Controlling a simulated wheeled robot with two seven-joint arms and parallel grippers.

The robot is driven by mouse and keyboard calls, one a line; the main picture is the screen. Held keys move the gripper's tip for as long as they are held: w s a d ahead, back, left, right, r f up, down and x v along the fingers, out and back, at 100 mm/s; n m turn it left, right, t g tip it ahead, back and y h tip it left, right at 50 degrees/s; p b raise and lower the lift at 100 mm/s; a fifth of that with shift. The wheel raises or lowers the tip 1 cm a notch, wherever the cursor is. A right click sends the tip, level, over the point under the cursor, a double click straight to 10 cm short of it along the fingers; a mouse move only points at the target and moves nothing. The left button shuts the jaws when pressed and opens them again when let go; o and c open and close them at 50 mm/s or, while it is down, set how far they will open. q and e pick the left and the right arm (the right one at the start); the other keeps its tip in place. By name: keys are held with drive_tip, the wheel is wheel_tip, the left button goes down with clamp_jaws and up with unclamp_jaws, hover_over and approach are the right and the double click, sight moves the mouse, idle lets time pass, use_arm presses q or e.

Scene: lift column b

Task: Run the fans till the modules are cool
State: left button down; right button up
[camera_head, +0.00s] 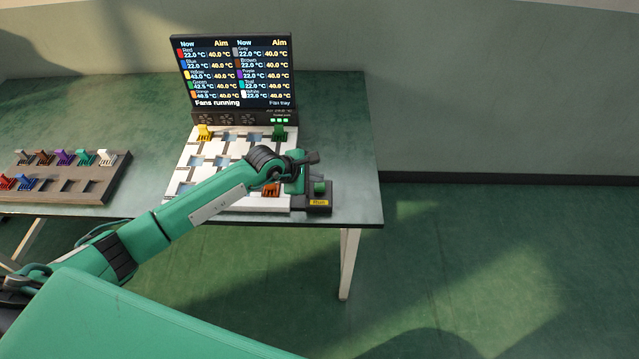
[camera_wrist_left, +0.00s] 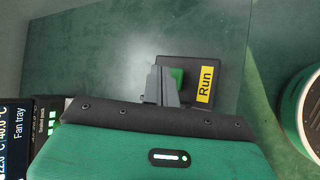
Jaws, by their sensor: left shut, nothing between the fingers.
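The display (camera_head: 237,72) reads "Fans running". It shows yellow near 43.0, green near 42.5 and orange a little above 40, blurred, with aims of 40.0; the others read 22.0. The fan tray (camera_head: 213,119) sits below it, with green lights at its right. A yellow module (camera_head: 204,132), a green module (camera_head: 280,132) and an orange module (camera_head: 271,190) stand on the white board (camera_head: 184,175). The run box (camera_head: 318,203) has a green button (camera_head: 319,188), partly hidden by my fingers in the left wrist view (camera_wrist_left: 177,76). My left gripper (camera_head: 313,157) is shut and empty, above and behind the button. My right gripper is out of view.
A dark rack (camera_head: 85,190) at the left holds several coloured modules and some empty slots.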

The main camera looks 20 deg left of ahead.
sight(316, 187)
use_arm(q)
drive_tip(key=shift+r, duration=0.1)
drive_tip(key=shift+r+p, duration=1.3)
drive_tip(key=shift+r, duration=1.2)
